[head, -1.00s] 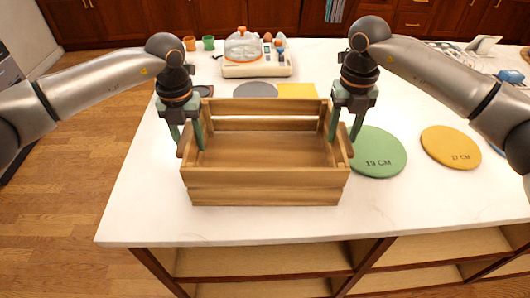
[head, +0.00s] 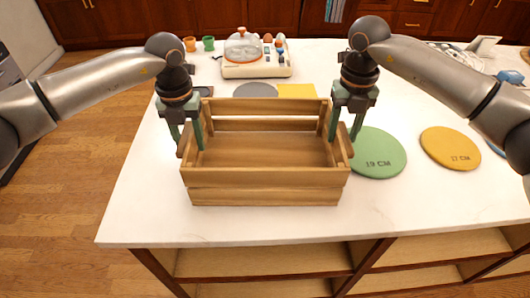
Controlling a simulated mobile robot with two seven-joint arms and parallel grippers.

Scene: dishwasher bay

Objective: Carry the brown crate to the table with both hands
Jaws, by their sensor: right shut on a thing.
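The brown crate (head: 265,188) is an empty wooden slatted box. It is level over the front left part of the white table (head: 420,215); I cannot tell whether its base touches the top. My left gripper (head: 187,138) has its fingers on either side of the crate's left end wall and appears shut on it. My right gripper (head: 344,132) is shut on the right end wall, one finger inside and one outside. Parts of both end walls are hidden behind the fingers.
A green disc (head: 377,153) lies close to the crate's right side, with a yellow disc (head: 450,147) beyond. A grey disc (head: 256,90) and a yellow square (head: 296,90) lie behind the crate. A white appliance (head: 255,66) and small cups (head: 208,43) stand farther back.

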